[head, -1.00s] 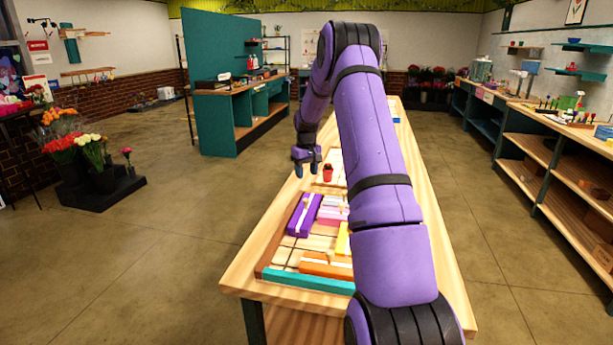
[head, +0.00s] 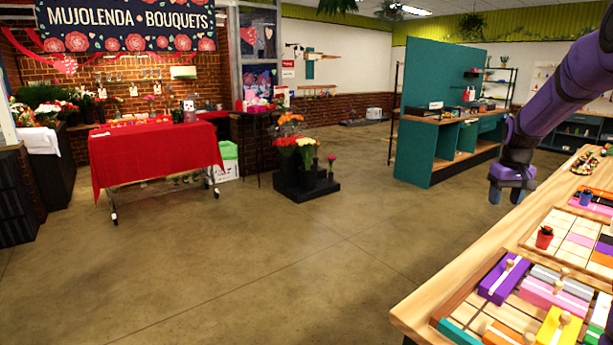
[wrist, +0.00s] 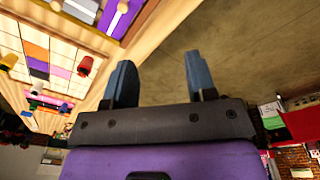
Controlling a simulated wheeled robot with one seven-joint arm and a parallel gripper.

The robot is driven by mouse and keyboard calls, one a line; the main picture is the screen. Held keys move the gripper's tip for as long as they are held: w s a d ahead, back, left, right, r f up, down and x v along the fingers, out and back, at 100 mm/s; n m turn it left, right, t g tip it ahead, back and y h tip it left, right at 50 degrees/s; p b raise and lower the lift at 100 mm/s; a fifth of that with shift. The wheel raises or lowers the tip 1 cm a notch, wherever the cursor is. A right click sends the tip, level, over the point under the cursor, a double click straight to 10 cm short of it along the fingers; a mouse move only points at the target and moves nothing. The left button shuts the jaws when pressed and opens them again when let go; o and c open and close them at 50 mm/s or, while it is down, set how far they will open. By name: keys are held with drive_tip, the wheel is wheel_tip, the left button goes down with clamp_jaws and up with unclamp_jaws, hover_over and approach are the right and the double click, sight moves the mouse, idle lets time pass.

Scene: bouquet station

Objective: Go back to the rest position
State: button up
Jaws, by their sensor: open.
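My gripper (head: 508,192) is at the end of my purple arm (head: 565,90), on the right of the head view. It hangs in the air by the left edge of the wooden table (head: 425,306). In the wrist view its two blue-grey fingers (wrist: 158,82) are apart with nothing between them. Bare floor shows behind the fingers there.
On the table are a tray with purple (head: 503,279) and yellow (head: 558,326) blocks, a board with coloured squares, and a small red pot (head: 544,237). A teal partition (head: 440,108) stands behind. A red-covered cart (head: 155,150) and flower stand (head: 305,188) are left; floor between is open.

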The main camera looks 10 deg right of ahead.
drive_tip(key=s+a+r+n+t, duration=0.1)
drive_tip(key=s+a+r, duration=0.6)
drive_tip(key=a, duration=0.3)
drive_tip(key=s+a+r+t, duration=0.1)
drive_tip(key=s+a+r, duration=0.6)
drive_tip(key=a, duration=0.2)
drive_tip(key=s+a, duration=0.3)
drive_tip(key=s, duration=0.4)
drive_tip(key=s+a+f+t, duration=0.1)
drive_tip(key=s+a, duration=0.3)
drive_tip(key=s, duration=0.2)
drive_tip(key=s+a+n+t, duration=0.1)
drive_tip(key=s+a, duration=0.3)
drive_tip(key=s, duration=0.3)
drive_tip(key=shift+s+a+f+y, duration=0.15)
drive_tip(key=shift+s+y, duration=0.15)
drive_tip(key=shift+s, duration=0.05)
